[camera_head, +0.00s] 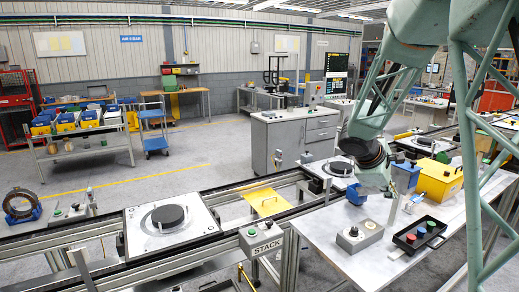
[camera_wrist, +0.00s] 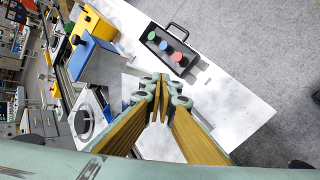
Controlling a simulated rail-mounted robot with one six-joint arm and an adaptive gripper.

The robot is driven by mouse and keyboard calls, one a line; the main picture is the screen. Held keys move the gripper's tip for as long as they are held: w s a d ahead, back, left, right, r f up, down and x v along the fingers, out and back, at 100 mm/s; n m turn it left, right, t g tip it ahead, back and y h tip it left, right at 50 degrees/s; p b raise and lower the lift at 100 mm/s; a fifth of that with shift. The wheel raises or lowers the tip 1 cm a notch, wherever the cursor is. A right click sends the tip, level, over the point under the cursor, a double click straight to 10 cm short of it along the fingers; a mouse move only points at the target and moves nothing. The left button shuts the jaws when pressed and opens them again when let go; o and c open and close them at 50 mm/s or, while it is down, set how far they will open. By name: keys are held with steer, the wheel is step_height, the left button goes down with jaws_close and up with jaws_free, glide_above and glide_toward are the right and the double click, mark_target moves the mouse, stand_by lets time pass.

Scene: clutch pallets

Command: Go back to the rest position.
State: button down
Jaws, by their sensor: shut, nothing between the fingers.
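My gripper (camera_wrist: 160,88) is shut and empty. In the wrist view its fingertips meet above the white table, with bare tabletop around them. In the head view my arm comes down from the upper right and its wrist hangs over the left part of the white table (camera_head: 375,262); the fingers are hard to make out there. A pallet (camera_head: 140,236) with a black clutch disc (camera_head: 168,215) sits on the front conveyor. Another pallet with a dark disc (camera_head: 341,168) is farther back, beside my wrist, and a pallet also shows in the wrist view (camera_wrist: 97,102).
The table's front part is mostly clear.

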steer(key=s+a+r+m+y, duration=0.1)
steer(key=s+a+r+m, duration=0.2)
steer(key=s, duration=0.5)
steer(key=s+a+r+m+g+b, duration=0.1)
steer(key=s+a+r, duration=0.25)
steer(key=s, duration=0.55)
steer(key=s+a+r+m+y, duration=0.1)
steer(key=s+a+r+m, duration=0.15)
steer(key=s+r, duration=0.4)
steer(key=s+a+f+m+y, duration=0.1)
steer(key=s+a+y, duration=0.1)
steer(key=s+a, duration=0.3)
steer(key=s+a+f+m+y+b, duration=0.1)
steer(key=s+a, duration=0.4)
steer(key=s, duration=0.8)
steer(key=s+a+f+m+y+b, duration=0.1)
steer(key=s+a, duration=0.4)
steer(key=s, duration=0.5)
steer(key=shift+m+t+y, duration=0.4)
steer(key=shift+m+y, duration=0.4)
steer(key=shift+m, duration=0.25)
steer(key=shift+w+a, duration=0.1)
